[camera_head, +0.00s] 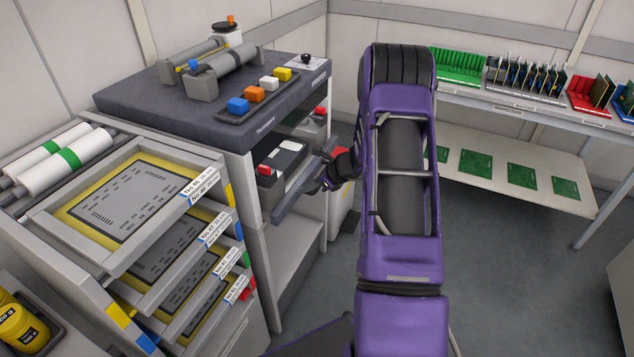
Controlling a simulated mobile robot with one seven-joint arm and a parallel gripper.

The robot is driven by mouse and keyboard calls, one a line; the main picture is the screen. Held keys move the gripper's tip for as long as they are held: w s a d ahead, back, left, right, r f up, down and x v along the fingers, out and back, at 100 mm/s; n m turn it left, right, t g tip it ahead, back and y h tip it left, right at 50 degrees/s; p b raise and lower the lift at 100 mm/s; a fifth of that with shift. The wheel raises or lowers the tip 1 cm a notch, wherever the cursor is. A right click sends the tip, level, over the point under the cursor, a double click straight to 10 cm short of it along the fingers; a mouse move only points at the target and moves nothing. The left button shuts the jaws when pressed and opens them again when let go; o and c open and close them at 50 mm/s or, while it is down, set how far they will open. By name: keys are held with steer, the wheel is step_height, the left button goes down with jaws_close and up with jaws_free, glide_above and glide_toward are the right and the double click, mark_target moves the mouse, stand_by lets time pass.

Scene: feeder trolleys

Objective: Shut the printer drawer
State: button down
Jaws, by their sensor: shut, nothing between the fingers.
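The printer is the grey cabinet with a dark top (150,98) at the centre left. Its drawer front looks to be the long grey panel (293,199) standing out from the cabinet's open front, so the drawer appears open. A white and black box with a red part (285,160) shows behind the panel. My gripper (326,183) is shut and empty, close against the outer right side of the panel. I cannot tell whether it touches. My purple arm hides part of the area to the right, and the fingertips are small and dark.
A rack of labelled stencil frames (130,262) stands at the left, close to the printer, with white rolls (65,160) above. A bench (535,115) with green, red and blue board holders is at the back right. The floor (520,270) right of my arm is clear.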

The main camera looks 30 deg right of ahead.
mark_target(283, 179)
steer(key=shift+w+a+f, duration=0.15)
steer(key=shift+w+a, duration=0.6)
steer(key=shift+w, duration=0.2)
steer(key=shift+w+a+f, duration=0.15)
steer(key=shift+w+a, duration=0.55)
steer(key=shift+w, duration=0.2)
steer(key=w+a, duration=0.2)
steer(key=w, duration=0.1)
steer(key=shift+a, duration=0.25)
steer(key=shift+w+a, duration=0.25)
steer(key=shift+w, duration=0.1)
steer(key=shift+r, duration=0.15)
steer(key=shift+w+a, duration=0.1)
